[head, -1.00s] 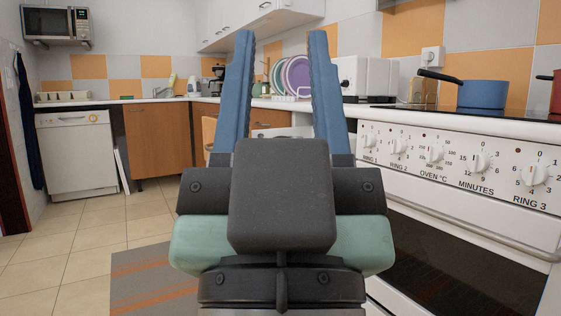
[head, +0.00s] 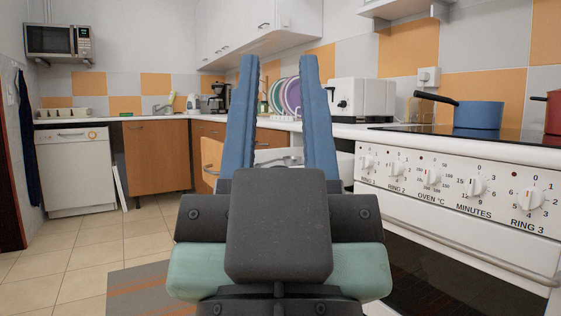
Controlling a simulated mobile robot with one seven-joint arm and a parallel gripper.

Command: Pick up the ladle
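My gripper (head: 279,60) is in the middle of the head view, its two blue fingers pointing up and away, apart with nothing between them. Beyond the fingers, a small grey metallic shape (head: 292,159) shows in what looks like a pulled-out white drawer (head: 268,156) below the counter. It may be the ladle, but it is too small and partly hidden to tell. My gripper is well in front of it, not touching it.
A white stove (head: 460,225) with knobs stands close on the right, with a blue pot (head: 478,114) on top. A toaster (head: 360,98) and a plate rack (head: 290,95) are on the counter. Tiled floor (head: 80,250) at left is free.

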